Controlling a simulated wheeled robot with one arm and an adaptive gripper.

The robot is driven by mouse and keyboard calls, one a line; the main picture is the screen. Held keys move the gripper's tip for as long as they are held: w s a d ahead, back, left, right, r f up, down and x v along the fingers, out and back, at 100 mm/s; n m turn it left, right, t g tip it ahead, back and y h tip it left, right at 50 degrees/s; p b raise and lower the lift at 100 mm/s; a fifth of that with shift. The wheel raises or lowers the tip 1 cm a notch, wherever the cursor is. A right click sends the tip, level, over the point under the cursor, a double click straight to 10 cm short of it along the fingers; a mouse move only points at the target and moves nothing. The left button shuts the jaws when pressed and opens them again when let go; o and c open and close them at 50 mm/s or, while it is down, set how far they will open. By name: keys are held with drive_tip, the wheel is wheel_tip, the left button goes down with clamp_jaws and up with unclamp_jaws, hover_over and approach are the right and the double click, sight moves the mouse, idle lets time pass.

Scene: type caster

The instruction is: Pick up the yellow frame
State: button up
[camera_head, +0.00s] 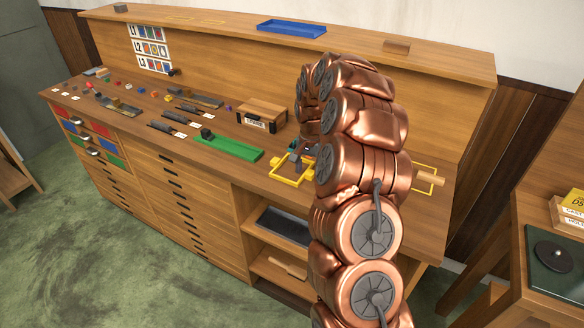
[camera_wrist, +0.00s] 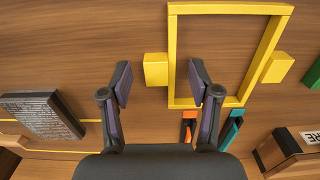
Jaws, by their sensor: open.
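The yellow frame (camera_head: 284,181) lies on the bench top in the head view, partly hidden behind my arm. In the wrist view the yellow frame (camera_wrist: 231,8) is a rectangle with a yellow tab (camera_wrist: 155,68) on its left side and another (camera_wrist: 277,67) on its right. My gripper (camera_wrist: 161,82) is open and empty. Its fingers appear on either side of the left tab, the right fingertip overlapping the frame's left bar in the picture. I cannot tell the height above the bench. In the head view the gripper (camera_head: 302,156) is mostly hidden by my arm.
A green tray (camera_head: 228,148) and a wooden box (camera_head: 260,110) stand left of the frame. A dark block with small text (camera_wrist: 42,115) lies left of my fingers in the wrist view. Orange (camera_wrist: 189,128) and teal (camera_wrist: 231,130) pieces lie near the right finger.

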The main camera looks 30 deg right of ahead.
drive_tip(key=shift+c, duration=0.2)
clamp_jaws()
drive_tip(key=shift+r, duration=0.15)
idle(0.3)
